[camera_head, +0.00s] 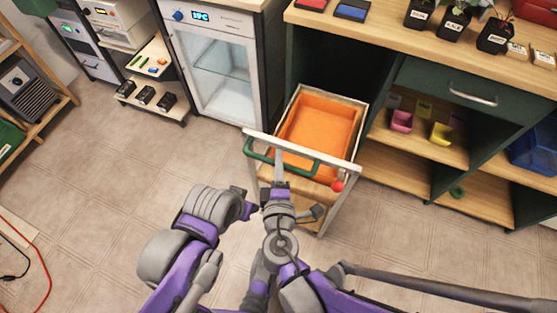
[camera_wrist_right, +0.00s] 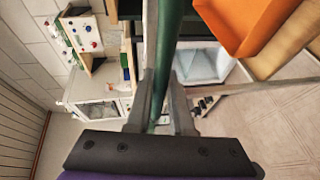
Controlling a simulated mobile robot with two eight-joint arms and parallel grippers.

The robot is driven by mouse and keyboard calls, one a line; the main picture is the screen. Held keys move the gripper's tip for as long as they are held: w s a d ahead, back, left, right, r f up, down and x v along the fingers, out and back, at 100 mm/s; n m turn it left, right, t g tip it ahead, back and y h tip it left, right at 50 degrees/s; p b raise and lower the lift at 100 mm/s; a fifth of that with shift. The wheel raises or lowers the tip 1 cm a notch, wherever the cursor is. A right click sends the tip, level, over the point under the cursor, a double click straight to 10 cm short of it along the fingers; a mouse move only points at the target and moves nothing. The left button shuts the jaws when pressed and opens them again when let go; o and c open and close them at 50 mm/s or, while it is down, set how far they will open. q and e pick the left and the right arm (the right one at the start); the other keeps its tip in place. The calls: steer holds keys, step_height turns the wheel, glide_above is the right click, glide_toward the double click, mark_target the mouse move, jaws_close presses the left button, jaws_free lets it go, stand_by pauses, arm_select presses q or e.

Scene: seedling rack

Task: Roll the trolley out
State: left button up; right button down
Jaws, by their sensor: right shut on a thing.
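The trolley (camera_head: 327,201) is a pale wooden cart with an orange bin (camera_head: 318,125) in its top. It stands partly out of the dark bay under the bench, its front toward me. A green bar handle (camera_head: 303,168) runs along its front, with a red knob (camera_head: 337,186) near the right end. My right gripper (camera_head: 279,160) is shut on the green handle, left of its middle; in the right wrist view the handle (camera_wrist_right: 172,30) passes between the two fingers. My left gripper (camera_head: 246,202) is empty-looking, left of the trolley front; its finger gap is unclear.
A glass-door fridge (camera_head: 212,65) stands close on the trolley's left. The bench (camera_head: 400,42) with drawer and open shelves (camera_head: 405,167) is on its right. Tiled floor (camera_head: 90,180) is open at the left. A red cable (camera_head: 40,265) lies far left.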

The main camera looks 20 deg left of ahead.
steer(key=shift+s, duration=0.2)
steer(key=c, duration=0.8)
jaws_free()
steer(key=p+v, duration=0.1)
steer(key=v, duration=0.9)
steer(key=shift+s+d, duration=0.2)
steer(key=shift+s, duration=0.1)
steer(key=shift+s, duration=0.1)
